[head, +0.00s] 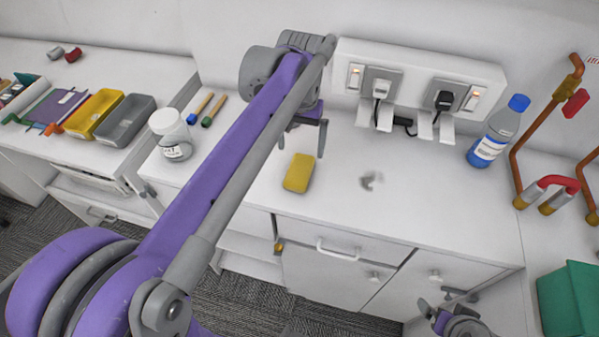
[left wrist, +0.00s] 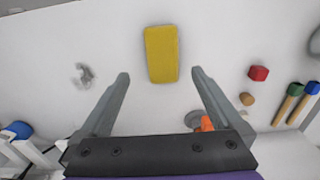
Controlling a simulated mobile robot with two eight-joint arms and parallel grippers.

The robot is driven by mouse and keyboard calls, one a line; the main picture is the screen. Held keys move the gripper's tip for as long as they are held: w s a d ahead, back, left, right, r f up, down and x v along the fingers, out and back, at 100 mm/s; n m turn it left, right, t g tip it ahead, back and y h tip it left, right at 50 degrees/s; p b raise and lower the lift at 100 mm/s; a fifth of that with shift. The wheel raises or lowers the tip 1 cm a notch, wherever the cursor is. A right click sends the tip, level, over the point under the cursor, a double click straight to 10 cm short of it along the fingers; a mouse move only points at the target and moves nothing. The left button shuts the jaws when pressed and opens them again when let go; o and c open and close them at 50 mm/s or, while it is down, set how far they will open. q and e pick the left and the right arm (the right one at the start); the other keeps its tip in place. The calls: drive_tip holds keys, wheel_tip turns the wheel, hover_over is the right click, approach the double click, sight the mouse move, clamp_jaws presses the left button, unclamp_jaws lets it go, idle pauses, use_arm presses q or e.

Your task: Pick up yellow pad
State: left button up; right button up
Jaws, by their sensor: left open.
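The yellow pad (head: 298,172) lies flat on the white counter, near its front edge, in the head view. It also shows in the left wrist view (left wrist: 161,54), upright in the picture and just beyond the fingertips. My left gripper (head: 303,142) is open and empty above the counter, just behind the pad in the head view. In the left wrist view its two fingers (left wrist: 160,76) are spread wider than the pad, which lines up with the gap. My right gripper (head: 452,312) shows partly at the bottom right, below the counter edge; its jaws are unclear.
A small grey object (head: 371,180) lies right of the pad. Plugged sockets (head: 420,92) are on the wall, and a blue-capped bottle (head: 496,133) stands at right.

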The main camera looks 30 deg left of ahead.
sight(299, 169)
use_arm(q)
wheel_tip(299, 169, down, 3)
drive_tip(key=shift+f, duration=0.2)
drive_tip(key=shift+w+a+f, duration=0.1)
drive_tip(key=shift+a+f, duration=0.05)
drive_tip(key=shift+f, duration=1.2)
drive_tip(key=shift+w+a+f, duration=0.1)
drive_tip(key=shift+f, duration=1.25)
drive_tip(key=c, duration=1.4)
wheel_tip(299, 169, up, 10)
drive_tip(key=shift+r, duration=0.1)
drive_tip(key=o, duration=0.7)
drive_tip(key=c, duration=0.4)
drive_tip(key=shift+c, duration=0.2)
